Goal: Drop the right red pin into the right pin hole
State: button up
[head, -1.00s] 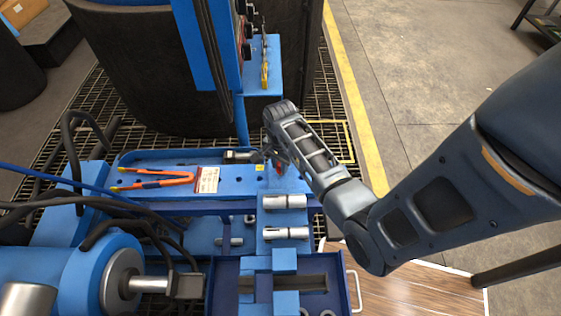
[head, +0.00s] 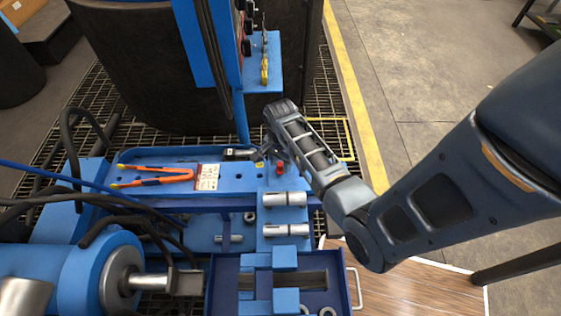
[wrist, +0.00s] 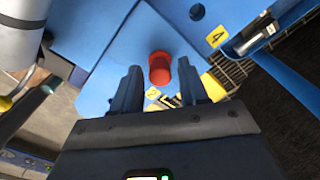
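The red pin (head: 280,168) stands upright on the blue deck (head: 225,187) at its right end, beside my gripper. In the wrist view the same pin (wrist: 159,68) shows its red top between and just beyond my two dark fingers. The fingers of my gripper (wrist: 158,80) are apart, with a gap on both sides of the pin. In the head view my gripper (head: 268,151) is just above and left of the pin. The pin's lower end is hidden, so how deep it sits in a hole cannot be told.
Orange-handled pliers (head: 155,176) and a white label card (head: 208,177) lie on the deck. Metal cylinders (head: 285,199) lie in front. A small dark hole (wrist: 197,12) shows near a yellow "4" tag (wrist: 216,37). A blue post (head: 241,122) stands behind.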

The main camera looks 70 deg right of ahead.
jog(key=shift+o, duration=0.8)
notch_tip(320, 180, up, 8)
jog(key=shift+f, duration=0.1)
jog(key=shift+s, duration=0.1)
dwell(0.5)
